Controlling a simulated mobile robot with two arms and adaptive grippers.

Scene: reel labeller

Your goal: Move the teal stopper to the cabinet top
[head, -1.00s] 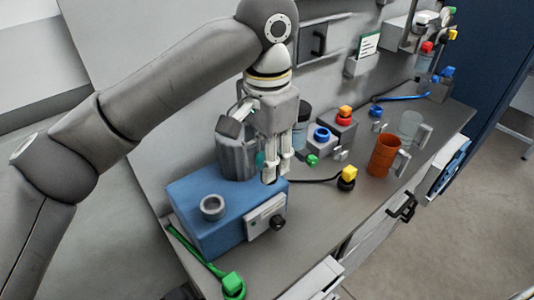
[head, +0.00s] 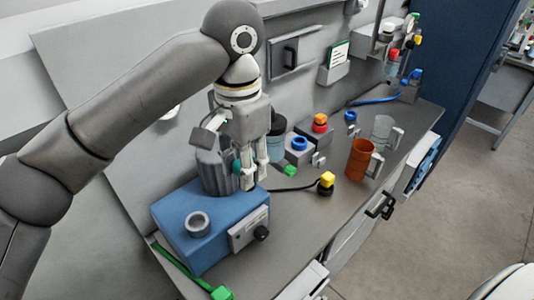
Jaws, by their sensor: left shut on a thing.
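A small teal piece, which I take to be the teal stopper (head: 237,168), shows at the left edge of my left gripper's fingers. Most of it is hidden by the finger. My left gripper (head: 255,178) points down beside the right end of the blue box, in front of a dark grey ribbed canister (head: 212,173). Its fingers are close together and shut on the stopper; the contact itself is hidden. The grey cabinet top (head: 310,222) runs along the wall, over drawers with dark handles. My right gripper is not in view.
The blue box (head: 172,217) carries a grey ring (head: 197,223). An orange mug (head: 360,160), a clear mug (head: 382,130), a yellow-topped plug (head: 326,183) and blocks with blue and red knobs stand to the right. A green strap (head: 183,268) lies at the front left.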

